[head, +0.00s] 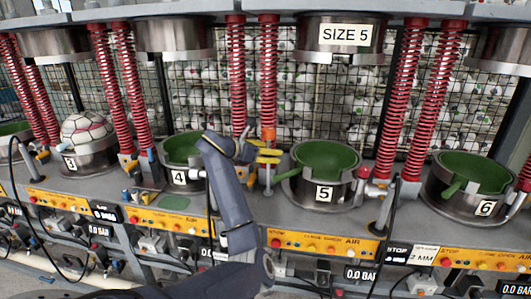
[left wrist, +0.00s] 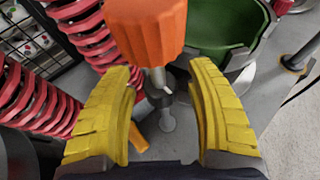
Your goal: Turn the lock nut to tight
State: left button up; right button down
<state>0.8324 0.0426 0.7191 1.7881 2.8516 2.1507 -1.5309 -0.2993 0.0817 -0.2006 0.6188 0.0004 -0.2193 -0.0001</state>
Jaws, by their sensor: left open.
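The lock nut, an orange ribbed knob, shows in the head view (head: 268,133) just left of the size 5 press, in front of red springs. It also shows at the top of the left wrist view (left wrist: 147,30), on a thin metal post (left wrist: 155,78). My left gripper (head: 267,157) has yellow ridged fingers. In the left wrist view my left gripper (left wrist: 165,80) is open, with one finger on each side of the post in the picture. I see no clear contact with the nut. My right gripper is in neither view.
The station 5 pot with a green bowl (head: 325,158) stands right of the gripper; the station 4 pot (head: 180,148) is to the left. Red springs (head: 238,75) rise close behind. Black hoses (head: 389,225) hang at the front. A ball (head: 86,128) sits at station 3.

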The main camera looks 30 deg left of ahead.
pick_arm(q)
jog(key=v, duration=1.2)
jog(key=shift+r, duration=0.1)
